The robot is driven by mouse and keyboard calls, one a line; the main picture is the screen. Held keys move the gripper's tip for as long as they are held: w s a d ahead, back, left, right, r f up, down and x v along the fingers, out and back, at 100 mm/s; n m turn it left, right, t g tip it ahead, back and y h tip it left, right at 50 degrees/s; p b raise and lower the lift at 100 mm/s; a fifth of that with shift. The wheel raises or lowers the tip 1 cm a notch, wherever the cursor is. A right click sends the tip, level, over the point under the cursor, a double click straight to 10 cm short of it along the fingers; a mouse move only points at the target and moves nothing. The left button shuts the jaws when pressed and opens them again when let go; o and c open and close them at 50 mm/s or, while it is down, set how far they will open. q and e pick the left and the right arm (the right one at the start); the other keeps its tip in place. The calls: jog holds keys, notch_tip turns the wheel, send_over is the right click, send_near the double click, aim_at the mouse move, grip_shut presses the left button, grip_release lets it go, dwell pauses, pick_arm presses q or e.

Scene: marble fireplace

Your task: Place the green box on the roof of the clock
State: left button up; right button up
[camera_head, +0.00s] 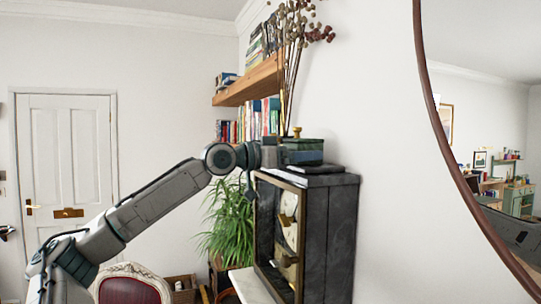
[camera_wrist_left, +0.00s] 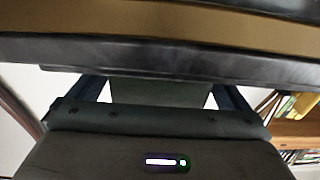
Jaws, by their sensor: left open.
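The clock (camera_head: 331,235) is a tall dark case with a gold-edged front and a pale dial, standing against the wall. The green box (camera_head: 303,156) is over its roof (camera_head: 335,180), seeming to rest on the raised dark top; the exact contact is hard to see. A gold knob shows above the box. My left gripper (camera_head: 284,152) reaches in from the left at roof height. In the left wrist view its open fingers (camera_wrist_left: 160,97) stand either side of the box (camera_wrist_left: 157,91), and the clock's dark, gold-trimmed edge (camera_wrist_left: 160,50) crosses above. My right gripper is not in view.
A wooden shelf (camera_head: 248,84) with books and tall dried stems (camera_head: 292,70) is behind and above the clock. A green plant (camera_head: 228,222) stands left of it. A round brown-framed mirror (camera_head: 432,105) hangs at right. A chair (camera_head: 131,285) is below my arm.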

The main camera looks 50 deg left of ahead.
pick_arm(q)
jog(key=b+v, duration=0.9)
jog(key=v, duration=0.2)
jog(key=shift+b, duration=0.35)
jog(key=shift+w+a, duration=0.1)
